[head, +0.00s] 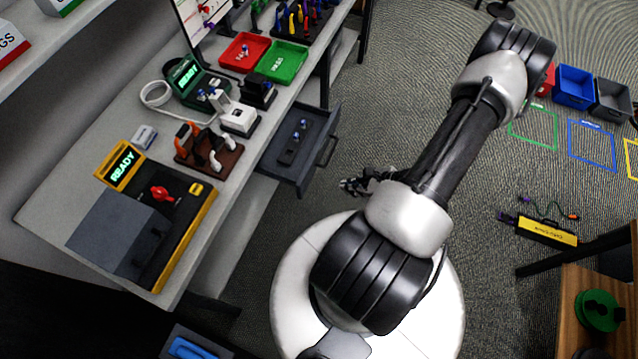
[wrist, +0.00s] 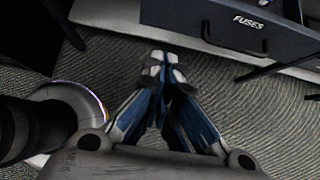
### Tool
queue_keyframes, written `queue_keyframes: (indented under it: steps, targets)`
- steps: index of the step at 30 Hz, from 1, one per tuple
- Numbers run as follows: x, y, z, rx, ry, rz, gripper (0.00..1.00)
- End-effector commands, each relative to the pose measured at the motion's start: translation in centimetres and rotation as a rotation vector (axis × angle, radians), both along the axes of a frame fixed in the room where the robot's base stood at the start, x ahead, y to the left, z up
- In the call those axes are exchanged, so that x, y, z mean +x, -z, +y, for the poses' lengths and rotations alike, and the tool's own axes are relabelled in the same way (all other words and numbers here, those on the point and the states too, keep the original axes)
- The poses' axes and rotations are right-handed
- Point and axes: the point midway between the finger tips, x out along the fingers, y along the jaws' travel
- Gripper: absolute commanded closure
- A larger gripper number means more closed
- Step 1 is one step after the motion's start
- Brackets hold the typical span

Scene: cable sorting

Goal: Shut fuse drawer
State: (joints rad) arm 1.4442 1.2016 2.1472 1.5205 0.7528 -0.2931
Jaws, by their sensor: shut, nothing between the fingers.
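The fuse drawer (head: 301,145) is dark grey and stands pulled out from under the workbench in the head view, with a few small fuses lying inside it. Its front, labelled FUSES, with a dark bar handle, shows at the top of the wrist view (wrist: 248,28). My gripper (head: 352,185) is in front of the drawer and a little below it in the head view, apart from its handle. In the wrist view my gripper's fingertips (wrist: 163,62) are together with nothing between them, pointing toward the drawer side with a gap of floor between.
The workbench (head: 60,195) carries a yellow-edged READY unit (head: 165,200), a brown tool rack (head: 208,150), and red (head: 244,52) and green (head: 283,62) trays. Coloured bins (head: 574,88) stand at the right. A yellow power strip (head: 545,230) lies on the floor. Open carpet surrounds the drawer's front.

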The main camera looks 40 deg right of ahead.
Motion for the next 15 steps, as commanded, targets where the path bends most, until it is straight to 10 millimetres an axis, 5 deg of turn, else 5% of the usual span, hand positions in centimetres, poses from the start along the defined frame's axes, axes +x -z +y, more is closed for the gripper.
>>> queue_keyframes:
  steps: [12,15]
  targets:
    - [5.7,6.3,2.5,0.001,-0.008,0.0,1.0]
    - [7.2,6.2,3.1,-0.002,-0.009,-0.001,1.0]
